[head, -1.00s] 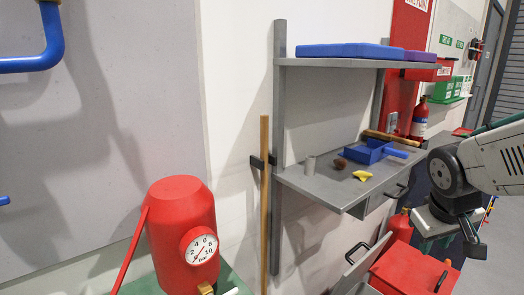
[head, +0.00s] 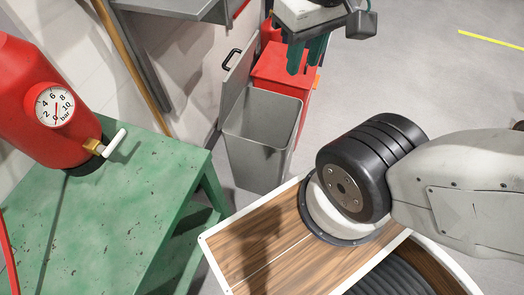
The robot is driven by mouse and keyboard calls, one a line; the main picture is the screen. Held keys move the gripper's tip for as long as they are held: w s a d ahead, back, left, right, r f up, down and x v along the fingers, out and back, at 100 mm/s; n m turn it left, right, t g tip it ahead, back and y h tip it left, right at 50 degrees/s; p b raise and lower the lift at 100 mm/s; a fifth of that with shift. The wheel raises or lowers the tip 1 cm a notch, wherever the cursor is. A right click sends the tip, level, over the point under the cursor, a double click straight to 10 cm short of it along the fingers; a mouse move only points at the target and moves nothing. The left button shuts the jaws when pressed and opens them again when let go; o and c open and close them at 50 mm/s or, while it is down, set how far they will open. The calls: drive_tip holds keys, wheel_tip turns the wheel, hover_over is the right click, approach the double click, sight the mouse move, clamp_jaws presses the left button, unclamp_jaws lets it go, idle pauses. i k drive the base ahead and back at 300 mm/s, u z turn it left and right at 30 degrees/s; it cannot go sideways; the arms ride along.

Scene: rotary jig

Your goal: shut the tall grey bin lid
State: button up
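The tall grey bin (head: 262,128) stands on the floor near the picture's middle, its top open and its inside empty as far as I can see. Its grey lid (head: 239,80) stands raised at the back left of the rim, with a black handle (head: 230,59) on it. My gripper (head: 306,55) is above and to the right of the bin, pointing down in the picture, with green fingers. The fingers look apart with nothing between them. They appear clear of the lid and the handle.
A red bin (head: 283,68) stands directly behind the grey one, below my gripper. A green bench (head: 110,205) with a red pressure tank (head: 38,105) is at left. A wooden pole (head: 128,62) leans near the wall shelf (head: 175,8). Open floor (head: 440,80) lies at right.

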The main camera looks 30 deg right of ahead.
sight(235, 81)
drive_tip(key=z, duration=0.4)
drive_tip(key=k, duration=0.85)
drive_tip(key=u, duration=0.45)
